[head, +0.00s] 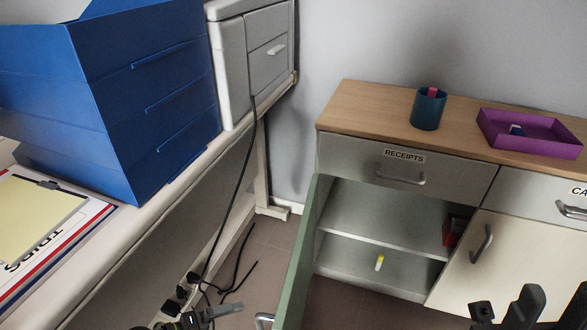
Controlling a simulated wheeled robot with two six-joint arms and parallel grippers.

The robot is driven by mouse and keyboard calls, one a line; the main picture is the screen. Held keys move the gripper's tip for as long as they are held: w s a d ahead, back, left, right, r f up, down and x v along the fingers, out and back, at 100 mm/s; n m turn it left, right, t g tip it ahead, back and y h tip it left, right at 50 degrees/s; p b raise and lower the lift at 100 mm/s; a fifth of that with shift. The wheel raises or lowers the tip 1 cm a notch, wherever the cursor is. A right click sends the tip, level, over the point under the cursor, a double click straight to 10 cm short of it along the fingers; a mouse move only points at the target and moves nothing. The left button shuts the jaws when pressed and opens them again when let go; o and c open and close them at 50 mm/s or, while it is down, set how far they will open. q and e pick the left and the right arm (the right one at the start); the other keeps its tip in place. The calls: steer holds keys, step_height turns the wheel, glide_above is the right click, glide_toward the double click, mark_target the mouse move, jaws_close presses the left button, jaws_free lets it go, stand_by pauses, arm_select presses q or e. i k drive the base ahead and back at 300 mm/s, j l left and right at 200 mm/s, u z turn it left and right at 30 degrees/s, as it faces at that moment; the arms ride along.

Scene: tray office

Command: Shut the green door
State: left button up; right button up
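The green door (298,262) of the grey cabinet stands wide open, swung out toward me from the left side of the compartment under the RECEIPTS drawer. I see it nearly edge-on. Its metal handle (264,320) shows at the bottom edge, on the door's left face. My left gripper (222,311) is low at the bottom, left of the handle and apart from it. It is seen side-on, so its opening is unclear. My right gripper (554,306) is at the bottom right, in front of the cream door. Its dark fingers appear spread, with nothing visible between them.
The open compartment (362,234) holds a red object (451,232) and a small yellow item (379,262). The cream door (500,255) is shut. A desk (150,220) with blue drawers (130,95) stands left. Cables and plugs (188,284) hang beside it. A teal cup (428,110) and purple tray (530,131) sit on top.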

mark_target(289, 314)
steer(key=k+l, duration=0.25)
steer(key=k, duration=0.2)
steer(key=k+l, duration=0.2)
steer(key=k, duration=0.2)
